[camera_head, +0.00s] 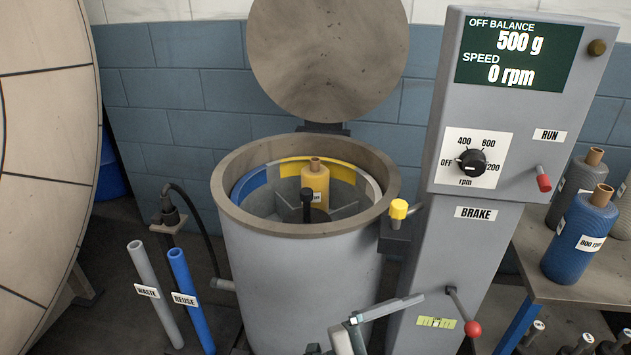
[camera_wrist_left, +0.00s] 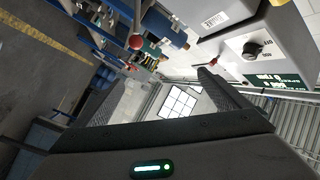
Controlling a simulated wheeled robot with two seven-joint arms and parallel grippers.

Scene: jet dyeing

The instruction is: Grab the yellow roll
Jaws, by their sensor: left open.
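The yellow roll (camera_head: 316,182) stands upright inside the open drum (camera_head: 300,275), its brown core end showing at the top. A black knobbed post (camera_head: 307,203) stands just in front of it, and the drum's rim and wall hide its lower part. My left gripper (camera_head: 385,315) is low in front of the drum, outside and below its rim, apart from the roll. In the left wrist view its two fingers (camera_wrist_left: 165,75) are spread with nothing between them; the yellow roll cannot be made out there. My right gripper is not in view.
The drum's round lid (camera_head: 328,55) is raised behind it. A control pillar (camera_head: 455,260) with a red-ball brake lever (camera_head: 472,328) stands close on the right. A yellow knob (camera_head: 399,209) sticks out beside the rim. Waste (camera_head: 152,285) and reuse (camera_head: 188,290) pipes stand left.

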